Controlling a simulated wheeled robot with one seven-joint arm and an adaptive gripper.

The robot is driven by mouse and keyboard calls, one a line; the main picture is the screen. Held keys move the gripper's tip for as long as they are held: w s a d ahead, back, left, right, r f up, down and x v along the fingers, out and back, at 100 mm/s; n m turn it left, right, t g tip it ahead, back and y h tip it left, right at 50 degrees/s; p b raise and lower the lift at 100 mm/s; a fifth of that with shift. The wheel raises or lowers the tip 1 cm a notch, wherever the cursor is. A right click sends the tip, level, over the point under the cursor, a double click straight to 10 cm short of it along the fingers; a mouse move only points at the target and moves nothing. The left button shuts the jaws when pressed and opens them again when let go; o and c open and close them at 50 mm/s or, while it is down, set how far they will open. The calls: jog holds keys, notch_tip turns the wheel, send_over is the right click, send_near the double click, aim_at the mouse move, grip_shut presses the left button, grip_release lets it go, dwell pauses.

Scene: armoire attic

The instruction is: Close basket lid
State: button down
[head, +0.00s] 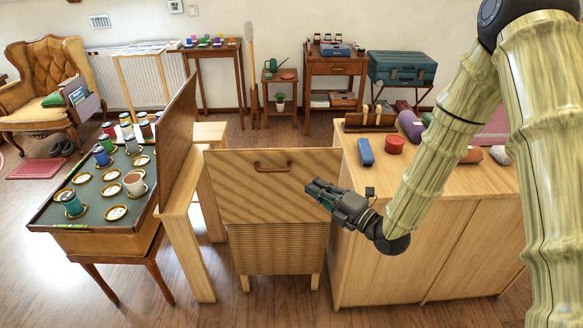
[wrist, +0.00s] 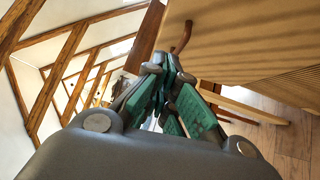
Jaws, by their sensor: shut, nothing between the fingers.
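The basket (head: 277,247) is a light wooden box with a ribbed front, standing on short legs in the middle of the head view. Its lid (head: 240,190) is a flat panel that looks raised, roughly upright, above the ribbed body. A brown handle (head: 272,166) sits near the lid's upper edge. My gripper (head: 312,190) is shut and empty, in front of the lid's right part, below and right of the handle. In the wrist view the fingertips (wrist: 162,65) are beside the lid (wrist: 240,38), with the handle (wrist: 182,37) just beyond. Contact cannot be told.
A wooden cabinet (head: 400,250) with small objects on top stands close on the right. A light wooden bench (head: 188,245) and a table of jars on round coasters (head: 78,243) stand on the left. Open floor (head: 120,85) lies behind the basket.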

jog(key=p, duration=0.4)
send_near(277, 151)
jog(key=x, duration=0.4)
jog(key=shift+w+a+f, duration=0.1)
jog(key=shift+w+a, duration=0.05)
jog(key=shift+a, duration=0.1)
